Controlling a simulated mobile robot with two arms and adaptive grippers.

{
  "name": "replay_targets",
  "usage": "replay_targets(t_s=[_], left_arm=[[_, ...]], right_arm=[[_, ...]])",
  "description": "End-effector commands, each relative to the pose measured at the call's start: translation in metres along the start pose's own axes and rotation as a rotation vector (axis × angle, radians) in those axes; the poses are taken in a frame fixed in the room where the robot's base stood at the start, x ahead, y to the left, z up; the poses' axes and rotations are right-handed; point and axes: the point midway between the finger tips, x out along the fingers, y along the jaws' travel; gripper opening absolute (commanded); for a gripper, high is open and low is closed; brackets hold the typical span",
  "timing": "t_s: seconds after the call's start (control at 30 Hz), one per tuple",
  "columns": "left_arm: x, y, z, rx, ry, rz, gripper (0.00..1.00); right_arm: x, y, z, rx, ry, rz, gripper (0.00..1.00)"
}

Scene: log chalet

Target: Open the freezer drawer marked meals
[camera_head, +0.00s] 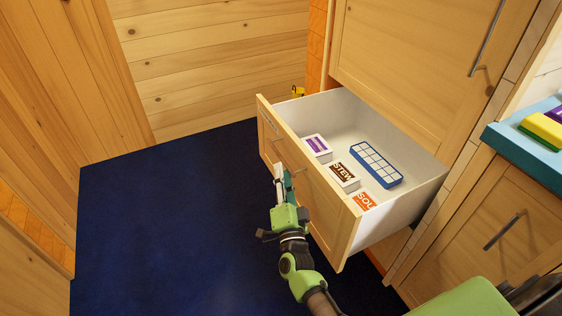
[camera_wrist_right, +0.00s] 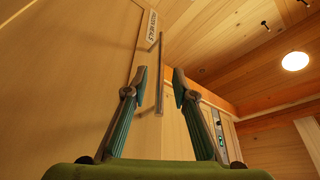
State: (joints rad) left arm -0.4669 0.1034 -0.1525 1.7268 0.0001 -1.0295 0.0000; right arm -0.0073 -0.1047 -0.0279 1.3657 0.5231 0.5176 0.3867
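The freezer drawer (camera_head: 318,194) stands pulled out from the wooden cabinet, with its white inside exposed. Its wooden front and bar handle show in the right wrist view, the handle (camera_wrist_right: 161,85) appearing between my fingers. A white label (camera_wrist_right: 138,33) sits on the front beyond the handle; its small lettering seems to include "meals". My right gripper (camera_head: 282,176) is at the outer face of the drawer front, by the handle. In the right wrist view its fingers (camera_wrist_right: 159,80) are spread, with gaps to the handle on both sides. My left gripper is out of view.
Inside lie a blue ice tray (camera_head: 376,165), a purple-labelled box (camera_head: 317,146), a stew box (camera_head: 343,176) and an orange-labelled box (camera_head: 364,201). A closed cabinet door (camera_head: 410,60) is above. A teal countertop (camera_head: 525,145) is at right. The dark blue floor (camera_head: 170,210) at left is clear.

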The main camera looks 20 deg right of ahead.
Motion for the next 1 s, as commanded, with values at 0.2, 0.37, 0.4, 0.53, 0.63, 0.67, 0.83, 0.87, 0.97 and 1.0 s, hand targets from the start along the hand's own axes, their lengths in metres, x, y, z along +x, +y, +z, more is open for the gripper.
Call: replay_targets(t_s=[0.2, 0.37, 0.4, 0.53, 0.63, 0.67, 0.83, 0.87, 0.97, 1.0], left_arm=[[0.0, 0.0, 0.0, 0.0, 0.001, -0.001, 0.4], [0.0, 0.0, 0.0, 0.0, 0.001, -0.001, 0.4], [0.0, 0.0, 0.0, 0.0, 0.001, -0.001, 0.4], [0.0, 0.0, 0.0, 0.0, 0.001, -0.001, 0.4], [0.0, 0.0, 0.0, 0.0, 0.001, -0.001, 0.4], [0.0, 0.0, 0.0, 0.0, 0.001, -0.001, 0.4], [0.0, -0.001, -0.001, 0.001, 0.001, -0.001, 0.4], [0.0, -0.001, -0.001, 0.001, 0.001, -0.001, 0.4], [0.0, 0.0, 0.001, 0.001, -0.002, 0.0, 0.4], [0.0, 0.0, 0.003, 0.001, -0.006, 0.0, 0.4]], right_arm=[[-0.04, 0.0, 0.0, 0.0, -0.001, 0.001, 0.25], [-0.052, 0.0, 0.0, -0.001, -0.001, 0.001, 0.25], [-0.053, 0.0, 0.0, 0.0, 0.0, 0.0, 0.25], [-0.054, 0.0, 0.0, 0.0, 0.001, 0.0, 0.25], [-0.053, 0.0, 0.0, 0.0, 0.0, 0.0, 0.25], [-0.053, 0.0, 0.0, 0.0, 0.0, 0.0, 0.25], [-0.053, 0.0, 0.0, 0.0, 0.0, 0.0, 0.25], [-0.053, 0.0, 0.0, 0.0, 0.0, 0.0, 0.25], [-0.055, 0.002, 0.004, -0.014, -0.02, 0.009, 0.25], [-0.058, 0.005, 0.01, -0.032, -0.045, 0.019, 0.25]])
